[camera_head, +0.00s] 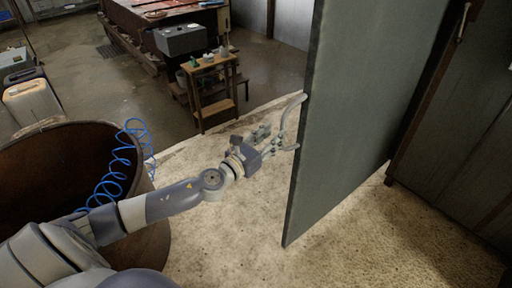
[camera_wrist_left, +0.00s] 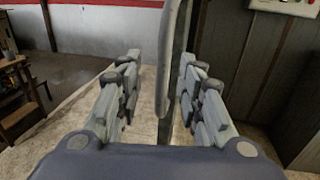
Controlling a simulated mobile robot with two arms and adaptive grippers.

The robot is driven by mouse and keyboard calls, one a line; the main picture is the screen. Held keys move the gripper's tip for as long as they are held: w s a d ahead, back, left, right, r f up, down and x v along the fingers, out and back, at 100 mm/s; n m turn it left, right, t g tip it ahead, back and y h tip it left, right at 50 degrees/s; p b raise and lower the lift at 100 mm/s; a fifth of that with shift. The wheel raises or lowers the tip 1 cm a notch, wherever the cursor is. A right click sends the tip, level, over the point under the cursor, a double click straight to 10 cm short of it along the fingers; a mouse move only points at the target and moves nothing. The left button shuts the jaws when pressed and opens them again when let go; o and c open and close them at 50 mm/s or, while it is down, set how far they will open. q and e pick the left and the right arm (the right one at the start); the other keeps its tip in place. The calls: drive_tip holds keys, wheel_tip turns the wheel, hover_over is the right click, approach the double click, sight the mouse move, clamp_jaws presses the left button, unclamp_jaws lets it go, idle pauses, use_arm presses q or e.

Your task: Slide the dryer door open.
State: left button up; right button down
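My left gripper (camera_head: 273,140) is at the lower part of the handle. In the left wrist view the left gripper (camera_wrist_left: 158,88) has its two fingers wide apart. The handle (camera_wrist_left: 174,60) runs upright between them, with a gap visible on the left side and less room on the right. Contact with the right finger cannot be told. My right gripper is in neither view.
A brown round tub (camera_head: 150,245) with a blue coiled hose (camera_head: 112,180) stands at the left. A small wooden stand (camera_head: 210,92) is behind the gripper. A dark wall (camera_head: 462,150) lies right of the door. The pale floor (camera_head: 225,235) before the door is clear.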

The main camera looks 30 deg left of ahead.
use_arm(q)
drive_tip(key=s+a, duration=0.1)
drive_tip(key=s, duration=0.7)
drive_tip(key=shift+a, duration=0.2)
drive_tip(key=shift+r, duration=0.1)
drive_tip(key=s+a+f+n+g+y, duration=0.25)
drive_tip(key=f+n, duration=0.35)
drive_tip(key=f, duration=0.6)
drive_tip(key=s+a+f+n+g+y, duration=0.1)
drive_tip(key=s+a+f+n+g, duration=0.4)
drive_tip(key=f, duration=0.6)
drive_tip(key=s+a+f+n+y, duration=0.25)
drive_tip(key=f+n, duration=0.45)
drive_tip(key=f, duration=0.5)
drive_tip(key=s+d+f+n+g, duration=0.25)
drive_tip(key=s+f+n, duration=0.25)
drive_tip(key=s+f, duration=0.45)
drive_tip(key=s+d+f+n+g+h, duration=0.1)
drive_tip(key=s+d+f+n, duration=0.3)
drive_tip(key=s, duration=0.4)
drive_tip(key=s+d+f+n+g+h, duration=0.1)
drive_tip(key=s+d+f+n+g, duration=0.2)
drive_tip(key=s+d+f, duration=0.3)
drive_tip(key=s+d+f+n+g+h, duration=0.1)
drive_tip(key=s+d+f+n, duration=0.4)
drive_tip(key=s, duration=0.7)
drive_tip(key=shift+d+g, duration=0.3)
drive_tip(key=shift+g, duration=0.6)
